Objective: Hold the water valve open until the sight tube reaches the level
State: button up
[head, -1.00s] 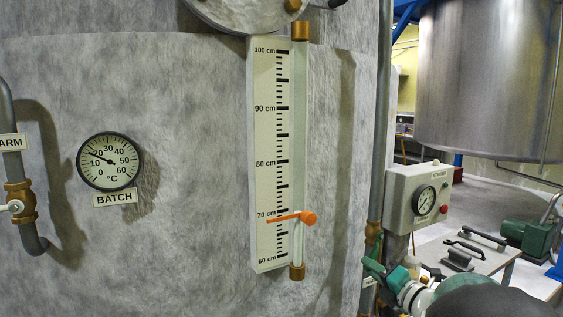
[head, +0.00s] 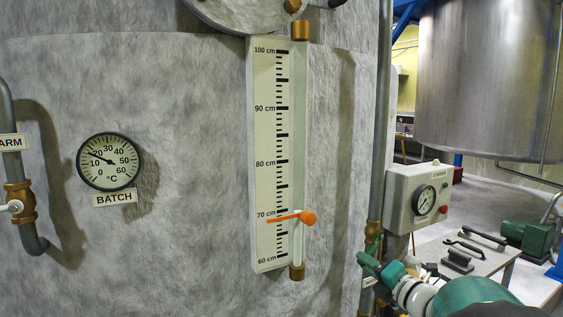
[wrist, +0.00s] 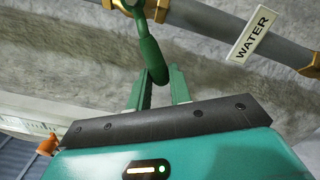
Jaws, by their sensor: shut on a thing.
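The sight tube (head: 298,150) stands upright on the grey tank beside a white scale (head: 266,165) marked 60 to 100 cm. An orange pointer (head: 290,217) crosses it just below the 70 cm mark. A paler stretch shows low in the tube, its top near the pointer; the exact level is hard to read. In the wrist view, the water valve's green lever (wrist: 149,55) hangs from a brass body beside the WATER label (wrist: 250,39). My gripper (wrist: 157,88) is shut on the lever's end. In the head view my gripper (head: 369,264) is at the pipe, lower right.
A BATCH dial (head: 109,161) reads about 20 °C. A brass valve (head: 20,202) on a pipe is at far left. A grey gauge box (head: 418,197), a table with black handles (head: 466,250) and a green pump (head: 528,236) stand at right.

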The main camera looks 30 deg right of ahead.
jog(key=shift+a+r, duration=0.3)
jog(key=shift+r, duration=0.35)
jog(key=shift+a+r, duration=0.3)
jog(key=shift+r, duration=0.3)
jog(key=shift+o, duration=0.2)
jog(key=shift+r, duration=1.5)
jog(key=shift+o, duration=0.4)
jog(key=shift+a+r, duration=0.1)
jog(key=shift+r, duration=0.05)
jog(key=o, duration=0.8)
jog(key=shift+s, duration=0.1)
jog(key=shift+o, duration=0.5)
